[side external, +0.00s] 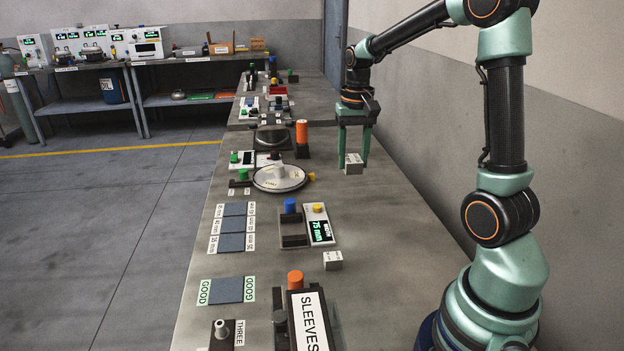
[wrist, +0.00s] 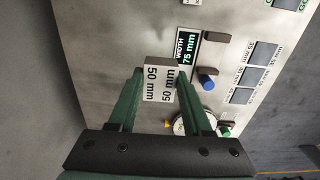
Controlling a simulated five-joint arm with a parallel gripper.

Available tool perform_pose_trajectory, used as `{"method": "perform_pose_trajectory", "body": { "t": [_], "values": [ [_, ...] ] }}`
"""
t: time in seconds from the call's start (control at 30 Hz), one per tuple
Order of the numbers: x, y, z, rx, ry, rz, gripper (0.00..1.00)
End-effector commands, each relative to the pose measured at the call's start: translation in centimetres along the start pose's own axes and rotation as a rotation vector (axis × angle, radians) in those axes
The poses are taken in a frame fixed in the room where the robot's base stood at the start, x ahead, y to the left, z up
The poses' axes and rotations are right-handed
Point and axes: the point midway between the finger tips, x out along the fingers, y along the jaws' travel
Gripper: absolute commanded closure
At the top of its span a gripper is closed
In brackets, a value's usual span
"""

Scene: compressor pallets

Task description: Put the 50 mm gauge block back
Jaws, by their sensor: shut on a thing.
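My gripper (side external: 354,150) is shut on a pale grey block (side external: 354,168), held in the air above the right part of the bench. In the wrist view the block (wrist: 160,80) reads "50 mm" on two faces and sits between the green fingertips. A column of three blue-grey pads (side external: 233,225) with small size labels lies on the bench's left side, bare. The pads also show at the right of the wrist view (wrist: 254,72).
A second light block (side external: 333,260) stands on the bench near the width gauge (side external: 319,226), whose display reads 75 mm. A round dial plate (side external: 279,178), an orange-topped post (side external: 302,138) and a SLEEVES box (side external: 311,318) also stand here. A GOOD pad (side external: 229,290) is bare.

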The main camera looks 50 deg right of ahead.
Motion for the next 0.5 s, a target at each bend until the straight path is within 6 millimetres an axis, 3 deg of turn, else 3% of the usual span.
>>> {"method": "perform_pose_trajectory", "body": {
  "t": [0.27, 0.5],
  "values": [
    [-2.1, -0.5, -1.5, 0.000, 0.003, -0.001, 1.00],
    [-3.0, -1.9, -5.9, 0.000, 0.003, -0.001, 1.00]
  ]
}}
